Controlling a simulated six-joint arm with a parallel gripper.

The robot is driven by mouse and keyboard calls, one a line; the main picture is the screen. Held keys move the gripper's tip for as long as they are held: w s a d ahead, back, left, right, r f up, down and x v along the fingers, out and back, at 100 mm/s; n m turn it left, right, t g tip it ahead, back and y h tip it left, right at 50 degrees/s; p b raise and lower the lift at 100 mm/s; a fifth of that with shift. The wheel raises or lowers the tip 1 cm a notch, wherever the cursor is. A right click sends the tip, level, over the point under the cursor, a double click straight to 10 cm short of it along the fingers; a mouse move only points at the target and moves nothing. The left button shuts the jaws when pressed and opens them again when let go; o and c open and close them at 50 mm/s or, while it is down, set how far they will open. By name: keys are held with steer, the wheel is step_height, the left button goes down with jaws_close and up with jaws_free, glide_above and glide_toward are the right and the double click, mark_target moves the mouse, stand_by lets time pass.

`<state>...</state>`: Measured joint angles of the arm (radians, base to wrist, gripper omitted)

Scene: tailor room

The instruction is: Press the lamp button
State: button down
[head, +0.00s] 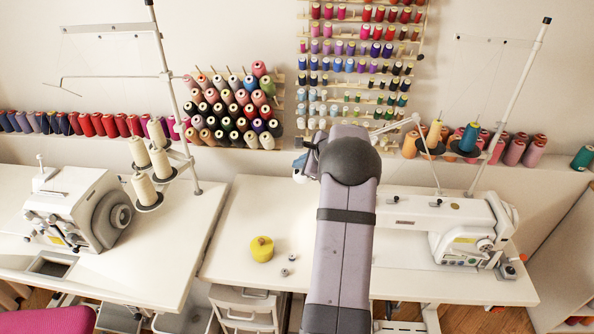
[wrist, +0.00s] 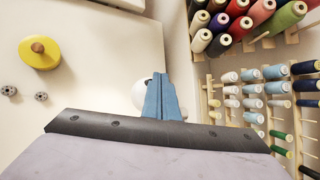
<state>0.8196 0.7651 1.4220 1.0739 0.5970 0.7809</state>
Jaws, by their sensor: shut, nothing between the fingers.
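A white jointed arm (head: 398,126), which looks like part of the lamp, rises behind my arm in the head view; much of it is hidden. In the wrist view, a white rounded thing (wrist: 139,93) shows just left of my gripper (wrist: 162,78); it may be the lamp head. I cannot make out the button in either view. My gripper's blue fingers are shut together with nothing between them. In the head view, my gripper (head: 299,163) is mostly hidden by my arm, above the back of the middle table. I cannot tell whether it touches the white thing.
A yellow round container (head: 262,249) and two small metal bobbins lie on the white table (head: 232,225). A sewing machine (head: 475,238) stands to the right and a serger (head: 75,210) to the left. Thread racks (head: 358,60) cover the wall behind. The table's front left is mostly clear.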

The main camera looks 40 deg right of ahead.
steer(key=shift+f, duration=0.2)
steer(key=shift+f+b, duration=0.25)
steer(key=shift+b, duration=0.25)
steer(key=shift+r+p, duration=0.4)
steer(key=shift+r, duration=0.1)
stand_by(0.4)
step_height(320, 180, up, 6)
steer(key=p, duration=0.4)
steer(key=shift+f+p, duration=0.1)
steer(key=shift+p, duration=0.25)
